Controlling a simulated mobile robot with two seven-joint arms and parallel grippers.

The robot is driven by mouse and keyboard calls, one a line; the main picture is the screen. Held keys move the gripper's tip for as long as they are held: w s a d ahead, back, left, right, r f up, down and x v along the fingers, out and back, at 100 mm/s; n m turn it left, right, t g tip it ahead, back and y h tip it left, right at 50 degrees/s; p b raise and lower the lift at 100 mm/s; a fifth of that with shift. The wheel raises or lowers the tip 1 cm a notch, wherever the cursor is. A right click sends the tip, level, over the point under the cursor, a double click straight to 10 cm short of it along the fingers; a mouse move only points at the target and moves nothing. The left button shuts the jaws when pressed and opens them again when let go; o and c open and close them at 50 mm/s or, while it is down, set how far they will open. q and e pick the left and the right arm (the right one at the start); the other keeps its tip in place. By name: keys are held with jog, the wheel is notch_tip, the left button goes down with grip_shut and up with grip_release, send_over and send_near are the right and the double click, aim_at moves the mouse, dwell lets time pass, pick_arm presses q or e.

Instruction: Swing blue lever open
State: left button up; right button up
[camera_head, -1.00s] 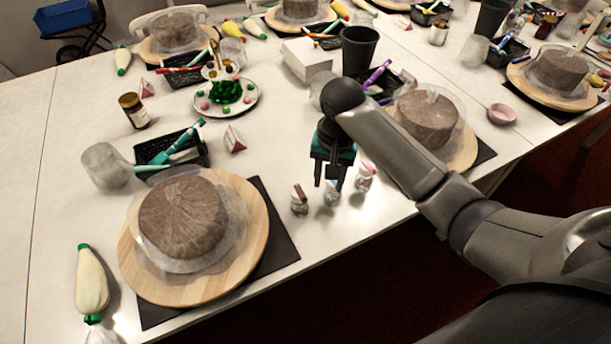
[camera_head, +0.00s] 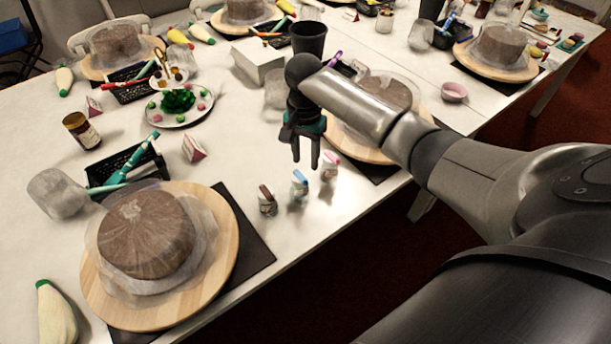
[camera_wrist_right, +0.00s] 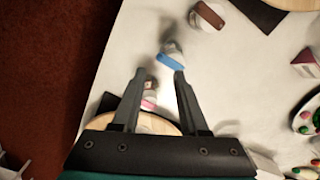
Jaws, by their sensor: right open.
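A small whitish jar with a blue lever (camera_head: 299,178) on top stands on the white table, between a brown-topped jar (camera_head: 267,200) and a pink-topped jar (camera_head: 330,166). My right gripper (camera_head: 305,166) is open and empty, over the table close to the blue-topped jar. In the right wrist view the blue lever (camera_wrist_right: 169,62) shows just beyond and between my open fingertips (camera_wrist_right: 159,73), apart from them. The pink-topped jar (camera_wrist_right: 149,103) shows between the fingers, the brown-topped jar (camera_wrist_right: 208,16) farther ahead. The blue lever appears to lie down across the jar's top. My left gripper is out of view.
A cake on a wooden turntable (camera_head: 222,270) stands at the front left, another turntable (camera_head: 350,147) behind my right arm. A plate of sweets (camera_head: 205,98), a black basket (camera_head: 112,168) and a black cup (camera_head: 309,38) stand farther back. The table is clear around the jars.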

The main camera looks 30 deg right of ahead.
aim_at(306, 179)
notch_tip(306, 179, down, 6)
jog(key=shift+f+b, duration=0.2)
jog(key=shift+b, duration=0.5)
grip_shut()
